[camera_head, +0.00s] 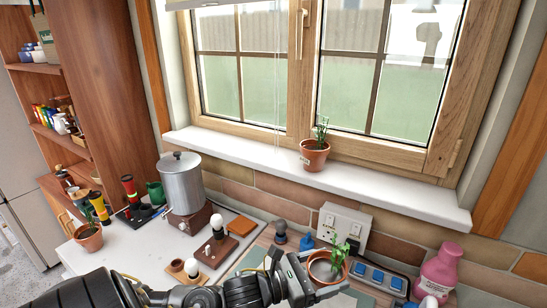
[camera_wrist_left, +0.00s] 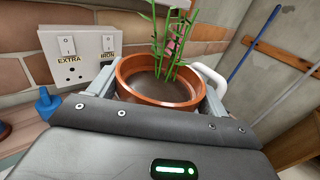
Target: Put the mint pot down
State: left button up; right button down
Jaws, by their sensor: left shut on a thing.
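The mint pot (camera_head: 324,270) is a terracotta pot of dark soil with thin green stems. My left gripper (camera_head: 318,276) is shut on it and holds it at the front right of the worktop, near the wall sockets. In the left wrist view the pot (camera_wrist_left: 160,92) sits upright between the two fingers, its stems rising out of the top of the picture. I cannot tell whether its base touches anything, as the gripper hides it. Similar potted plants stand on the white windowsill (camera_head: 390,190) and at the worktop's left end. My right gripper is out of view.
A pot (camera_head: 314,155) stands mid-sill, with bare sill on both sides. Another pot (camera_head: 88,236) stands left. A metal urn (camera_head: 182,184), bulbs on wooden blocks (camera_head: 216,250), a blue-socketed strip (camera_head: 378,277) and a pink bottle (camera_head: 438,272) crowd the worktop.

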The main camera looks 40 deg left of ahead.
pick_arm(q)
jog(key=shift+n+t+y, duration=0.4)
jog(key=shift+n+y, duration=0.1)
jog(key=shift+y, duration=0.2)
jog(key=w+r+p, duration=0.1)
jog(key=r+p, duration=0.1)
jog(key=r, duration=0.2)
jog(key=w+r+p, duration=0.1)
jog(key=w+r, duration=0.1)
jog(key=r, duration=0.3)
jog(key=w+r+p, duration=0.2)
jog(key=r, duration=0.3)
jog(key=shift+r+p, duration=0.1)
jog(key=shift+p, duration=0.25)
jog(key=w+a+r+n+y+p, duration=0.1)
jog(key=w+r+y+p, duration=0.1)
jog(key=r, duration=0.5)
jog(key=w+a+r+n+t+y+p, duration=0.1)
jog(key=w+r+y+p, duration=0.1)
jog(key=r, duration=0.6)
jog(key=shift+a+n+p, duration=0.35)
jog(key=shift+n+p, duration=0.05)
jog(key=shift+p, duration=0.1)
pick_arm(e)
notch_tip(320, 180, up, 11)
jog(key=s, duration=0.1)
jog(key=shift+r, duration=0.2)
